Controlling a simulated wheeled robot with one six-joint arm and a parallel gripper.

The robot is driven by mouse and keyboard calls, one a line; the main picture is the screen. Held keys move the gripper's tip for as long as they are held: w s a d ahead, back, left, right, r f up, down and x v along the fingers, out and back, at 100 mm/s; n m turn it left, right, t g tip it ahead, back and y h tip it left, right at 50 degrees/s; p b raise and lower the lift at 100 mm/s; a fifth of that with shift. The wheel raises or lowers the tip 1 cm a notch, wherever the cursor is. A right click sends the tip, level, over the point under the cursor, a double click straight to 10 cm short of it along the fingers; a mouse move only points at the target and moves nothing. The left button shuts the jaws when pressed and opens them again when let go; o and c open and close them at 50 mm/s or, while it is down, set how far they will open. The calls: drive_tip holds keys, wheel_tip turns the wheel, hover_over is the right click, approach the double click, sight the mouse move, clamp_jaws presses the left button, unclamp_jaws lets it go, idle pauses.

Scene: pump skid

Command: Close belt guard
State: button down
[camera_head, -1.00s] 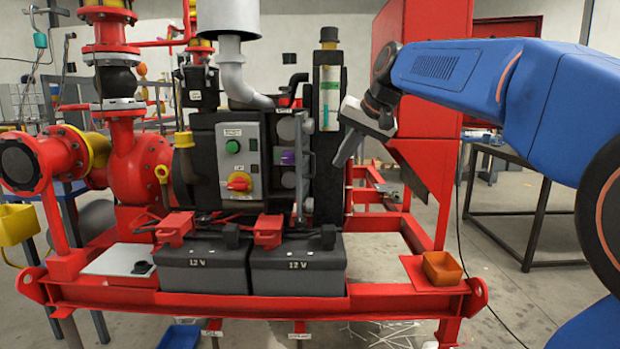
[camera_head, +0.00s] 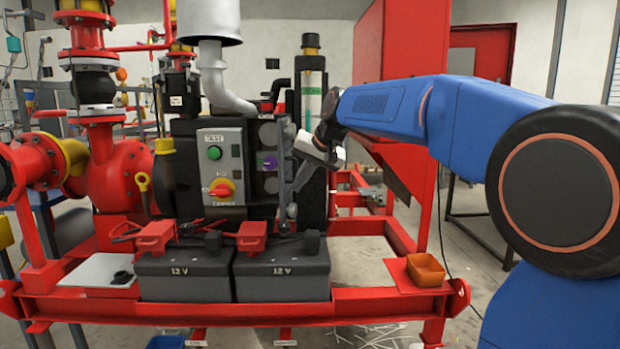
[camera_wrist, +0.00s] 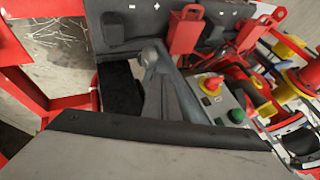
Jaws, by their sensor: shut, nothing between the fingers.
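The belt guard (camera_head: 284,165) is a thin grey panel seen nearly edge-on. It stands out on the right side of the control box, beside round pulley faces, with a pale rounded knob at its lower end. My gripper (camera_head: 292,192) is shut and empty, pointing down and left right against the guard's right side. I cannot tell whether it touches. In the wrist view, a tapering grey piece with a rounded end (camera_wrist: 152,58) lies close ahead. A large grey plate with a black edge fills the bottom of that view and hides what is behind it.
The control box (camera_head: 222,165) with green button and red-yellow switch is left of the guard. Two batteries (camera_head: 282,272) with red terminal covers stand below. An orange tray (camera_head: 426,270) sits at the right of the red skid frame. A red sheet-metal housing (camera_head: 395,90) stands behind my arm.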

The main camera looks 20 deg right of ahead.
drive_tip(key=shift+w+a, duration=0.2)
drive_tip(key=shift+a, duration=0.25)
drive_tip(key=shift+w+a, duration=0.2)
drive_tip(key=shift+a, duration=0.25)
